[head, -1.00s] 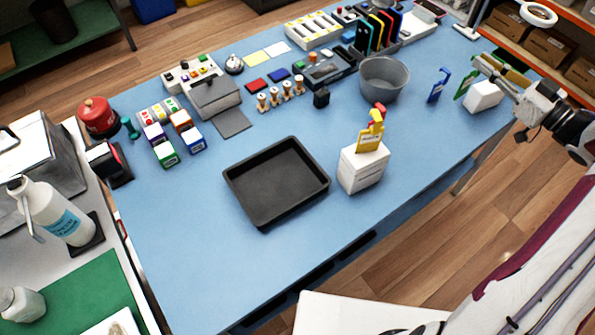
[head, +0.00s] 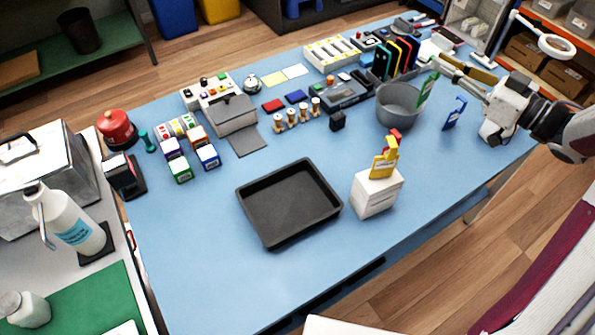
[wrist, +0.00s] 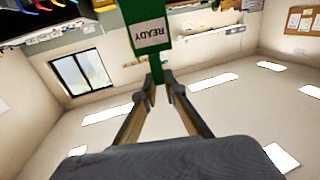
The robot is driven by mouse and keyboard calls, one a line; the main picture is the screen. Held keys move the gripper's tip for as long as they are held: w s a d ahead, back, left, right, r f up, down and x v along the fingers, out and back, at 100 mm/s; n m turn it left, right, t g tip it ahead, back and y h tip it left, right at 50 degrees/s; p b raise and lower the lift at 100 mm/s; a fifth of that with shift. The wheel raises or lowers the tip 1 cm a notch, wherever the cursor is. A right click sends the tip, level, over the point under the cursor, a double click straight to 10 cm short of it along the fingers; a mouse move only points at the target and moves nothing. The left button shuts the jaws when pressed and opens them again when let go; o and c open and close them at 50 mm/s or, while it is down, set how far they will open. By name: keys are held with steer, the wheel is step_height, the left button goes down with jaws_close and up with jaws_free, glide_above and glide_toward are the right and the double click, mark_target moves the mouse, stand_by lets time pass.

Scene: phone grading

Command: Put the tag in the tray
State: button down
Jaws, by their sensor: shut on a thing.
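My gripper (head: 441,66) is shut on a green tag (head: 427,90), which hangs above the right side of the table. In the head view the tag overlaps the right rim of the grey bucket. In the wrist view the green tag (wrist: 148,22) sits between the fingertips (wrist: 158,80), with a pale label reading "READY". The black tray (head: 289,203) lies empty at the middle front of the blue table, well left of my gripper.
A white box (head: 377,192) with yellow and red tags stands just right of the tray. A grey bucket (head: 398,108) and a blue tag (head: 454,113) stand near my gripper. Small coloured boxes (head: 207,157) stand left of the tray. The table's front left is clear.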

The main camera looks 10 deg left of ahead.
steer(key=s+a+f+n+g+y, duration=0.1)
steer(key=s+a+n+g+y, duration=0.45)
steer(key=s+a, duration=2.15)
step_height(320, 180, down, 10)
steer(key=a+g+h, duration=0.1)
steer(key=g+h, duration=0.1)
steer(key=g, duration=0.2)
steer(key=shift+w+n+h, duration=0.3)
steer(key=shift+n+h, duration=0.05)
steer(key=shift+n, duration=0.1)
steer(key=shift+f, duration=0.1)
steer(key=shift+f, duration=3.05)
steer(key=shift+f, duration=2.05)
